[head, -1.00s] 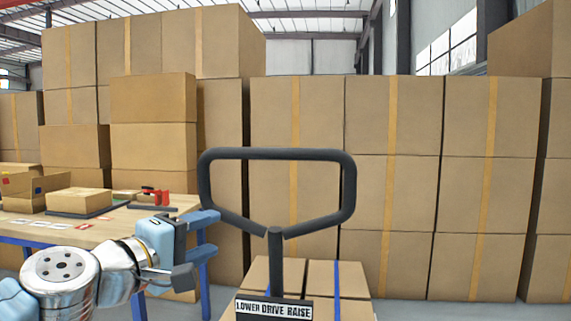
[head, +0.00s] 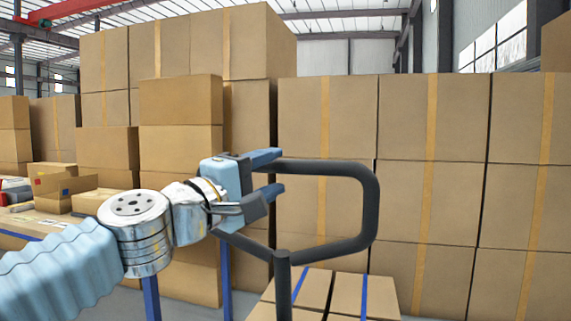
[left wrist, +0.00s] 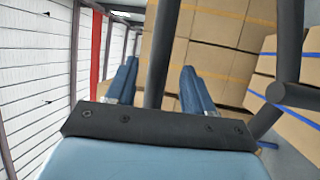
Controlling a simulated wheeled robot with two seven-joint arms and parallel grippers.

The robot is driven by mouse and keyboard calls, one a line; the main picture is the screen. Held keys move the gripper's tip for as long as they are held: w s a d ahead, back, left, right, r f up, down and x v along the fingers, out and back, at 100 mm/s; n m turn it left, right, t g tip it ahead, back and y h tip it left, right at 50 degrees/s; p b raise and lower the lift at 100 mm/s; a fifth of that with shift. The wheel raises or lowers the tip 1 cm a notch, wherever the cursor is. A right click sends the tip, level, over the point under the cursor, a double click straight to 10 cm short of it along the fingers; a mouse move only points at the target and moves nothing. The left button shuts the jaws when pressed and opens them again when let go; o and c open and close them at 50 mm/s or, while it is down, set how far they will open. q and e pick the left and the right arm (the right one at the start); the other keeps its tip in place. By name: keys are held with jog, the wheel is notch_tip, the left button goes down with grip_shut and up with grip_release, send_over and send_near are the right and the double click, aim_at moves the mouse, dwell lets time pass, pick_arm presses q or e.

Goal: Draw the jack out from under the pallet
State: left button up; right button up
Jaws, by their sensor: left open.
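The jack shows as its dark grey handle loop (head: 374,210) on an upright stem (head: 283,285). Its forks and the pallet are not visible. Cartons with blue straps (head: 345,288) stand low behind the stem. My left gripper (head: 276,172) is open at the left side of the loop, its fingers pointing right. In the left wrist view, a bar of the handle (left wrist: 160,45) runs between the two blue fingers of the left gripper (left wrist: 158,68), with gaps on both sides. The fingers are not closed on it. My right gripper is not in view.
Tall stacks of taped cartons (head: 400,120) form a wall behind the handle. A workbench (head: 35,219) with small boxes (head: 65,190) stands at the left, partly behind my left arm. A little grey floor shows near the bench legs.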

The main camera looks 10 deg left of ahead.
aim_at(278, 170)
pick_arm(q)
jog(key=x, duration=0.4)
jog(key=shift+w+d, duration=0.1)
grip_shut()
